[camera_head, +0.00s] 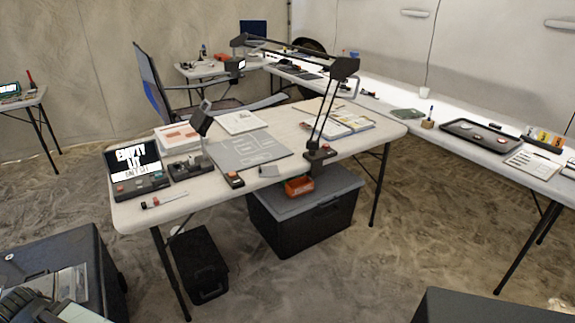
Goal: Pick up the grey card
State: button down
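A flat grey card or board (240,155) with pale printed markings lies on the near white folding table (168,215), right of its middle-left devices. It looks like the grey card, but its print is too small to read. A small grey piece (268,171) lies just in front of it, near the table's front edge; I cannot tell what it is.
A lit screen (137,160), papers (178,135) and an open binder (345,122) share the table. A grey-lidded black crate (300,222) and a black case (200,265) stand underneath. Dark cases (60,250) fill the lower left.

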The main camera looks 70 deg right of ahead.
aim_at(272, 171)
jog(key=z, duration=1.45)
jog(key=i, duration=0.2)
jog(key=u, duration=0.25)
